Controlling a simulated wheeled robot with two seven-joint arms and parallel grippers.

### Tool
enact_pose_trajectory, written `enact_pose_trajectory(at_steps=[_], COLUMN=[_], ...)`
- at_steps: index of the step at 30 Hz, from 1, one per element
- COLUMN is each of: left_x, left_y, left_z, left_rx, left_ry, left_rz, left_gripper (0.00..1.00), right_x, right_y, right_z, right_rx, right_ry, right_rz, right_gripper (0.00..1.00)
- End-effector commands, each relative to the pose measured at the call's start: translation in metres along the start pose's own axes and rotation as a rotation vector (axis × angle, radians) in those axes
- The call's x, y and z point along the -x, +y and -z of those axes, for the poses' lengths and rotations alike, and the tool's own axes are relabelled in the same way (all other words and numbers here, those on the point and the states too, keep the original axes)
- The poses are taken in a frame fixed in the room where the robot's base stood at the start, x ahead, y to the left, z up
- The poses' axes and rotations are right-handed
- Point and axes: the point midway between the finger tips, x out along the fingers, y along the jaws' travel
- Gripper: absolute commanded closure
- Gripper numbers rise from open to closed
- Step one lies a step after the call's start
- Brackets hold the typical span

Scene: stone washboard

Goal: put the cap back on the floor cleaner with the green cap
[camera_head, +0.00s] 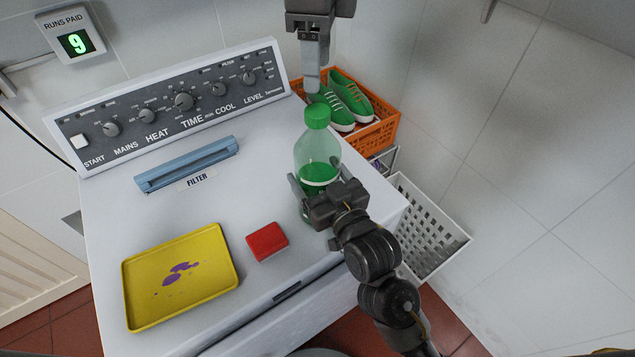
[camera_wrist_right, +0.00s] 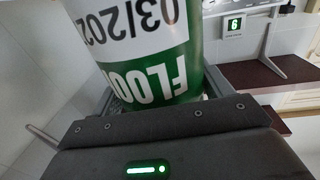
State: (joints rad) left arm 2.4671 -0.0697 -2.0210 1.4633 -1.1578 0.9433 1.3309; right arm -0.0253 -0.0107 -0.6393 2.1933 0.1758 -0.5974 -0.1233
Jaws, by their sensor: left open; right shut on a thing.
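The floor cleaner (camera_head: 317,160) is a clear bottle with green liquid, upright near the right edge of the white machine top. Its green cap (camera_head: 318,116) sits on the bottle's neck; I cannot tell how tightly. My right gripper (camera_head: 318,196) is shut around the lower part of the bottle. The right wrist view shows the bottle's green and white label (camera_wrist_right: 150,50) close up between the fingers. My left gripper (camera_head: 313,85) points down just above and behind the cap, open, its fingers seen edge-on. Nothing shows between them.
A yellow tray (camera_head: 215,243) with purple stains and a red block (camera_head: 267,242) lie on the machine top (camera_head: 200,215). A control panel (camera_head: 170,105) stands behind. An orange crate (camera_head: 384,133) with green shoes and a white basket (camera_head: 440,245) are at the right.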

Motion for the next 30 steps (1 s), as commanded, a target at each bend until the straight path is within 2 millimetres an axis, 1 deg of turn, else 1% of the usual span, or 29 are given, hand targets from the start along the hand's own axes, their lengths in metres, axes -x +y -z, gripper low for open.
enact_pose_trajectory(at_steps=[4, 9, 15, 21, 29, 30], left_x=[-0.015, -0.041, -0.066, -0.077, -0.078, -0.078], left_y=[0.000, 0.000, 0.001, 0.001, 0.000, 0.000], left_z=[-0.001, 0.000, 0.000, 0.000, 0.000, 0.000], left_rx=[-0.002, -0.003, -0.002, -0.002, -0.001, -0.001], left_ry=[0.000, 0.000, 0.000, 0.000, 0.001, 0.001], left_rz=[-0.004, -0.004, -0.003, -0.002, -0.001, -0.001], left_gripper=[0.45, 0.45, 0.45, 0.45, 0.45, 0.46], right_x=[0.000, 0.000, 0.000, 0.000, 0.000, 0.000], right_y=[0.000, 0.000, 0.000, 0.000, 0.000, 0.000], right_z=[-0.001, -0.001, -0.001, -0.001, -0.001, -0.001], right_rx=[0.000, 0.000, 0.000, 0.000, 0.000, 0.000], right_ry=[-0.003, -0.003, -0.003, -0.003, -0.003, -0.003], right_rz=[0.000, 0.001, 0.001, 0.001, 0.000, 0.000], right_gripper=[0.85, 0.85, 0.85, 0.85, 0.85, 0.85])
